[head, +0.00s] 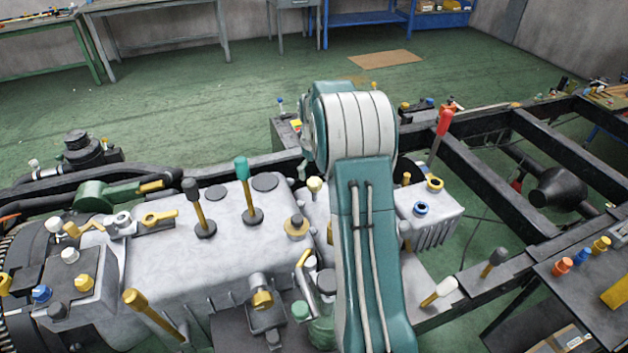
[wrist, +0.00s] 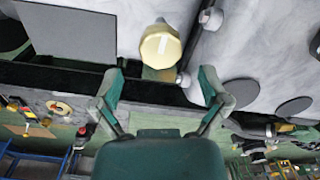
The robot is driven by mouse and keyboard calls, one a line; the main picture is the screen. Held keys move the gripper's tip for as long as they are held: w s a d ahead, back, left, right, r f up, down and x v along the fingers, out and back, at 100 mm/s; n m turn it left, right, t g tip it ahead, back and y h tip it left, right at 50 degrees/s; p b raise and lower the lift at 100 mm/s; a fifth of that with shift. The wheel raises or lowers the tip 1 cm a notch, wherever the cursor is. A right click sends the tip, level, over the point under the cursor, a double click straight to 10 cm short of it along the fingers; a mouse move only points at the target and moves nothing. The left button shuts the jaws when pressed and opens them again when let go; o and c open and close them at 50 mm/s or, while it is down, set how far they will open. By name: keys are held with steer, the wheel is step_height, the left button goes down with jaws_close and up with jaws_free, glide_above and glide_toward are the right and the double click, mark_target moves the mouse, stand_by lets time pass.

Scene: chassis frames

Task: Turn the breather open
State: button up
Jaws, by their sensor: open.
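A cream round cap with a pale stripe across its top, apparently the breather (wrist: 160,45), shows in the wrist view. It stands on a short stem at the edge of the pale grey casing. In the head view, a cream knob (head: 315,184) just left of my arm looks like the same part. My gripper (wrist: 158,84) is open in the wrist view, its two green fingers spread wide. The cap appears between and beyond the fingertips, with nothing held. I cannot tell the remaining distance. My gripper is hidden behind my arm in the head view.
A dark rod (wrist: 188,50) runs close to the cap's right. The grey casing (head: 150,255) carries several levers, including a teal-topped one (head: 246,185) and a black-topped one (head: 196,205). A red-handled lever (head: 442,125) stands right of my arm, by the black frame rails (head: 520,180).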

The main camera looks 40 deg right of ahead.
mark_target(313, 181)
step_height(313, 181, up, 8)
stand_by(0.5)
steer(key=s+a+r+t, duration=0.1)
steer(key=s+a+r, duration=0.5)
steer(key=a, duration=0.2)
steer(key=s+a+r+t, duration=0.2)
steer(key=s+a+r, duration=0.4)
steer(key=a, duration=0.3)
steer(key=s+a+f+t, duration=0.1)
steer(key=s+a, duration=0.3)
steer(key=s, duration=0.4)
steer(key=s+a+f+t, duration=0.1)
steer(key=s+a+f, duration=0.1)
steer(key=s+a, duration=0.3)
steer(key=s, duration=0.3)
steer(key=shift+s+t, duration=0.3)
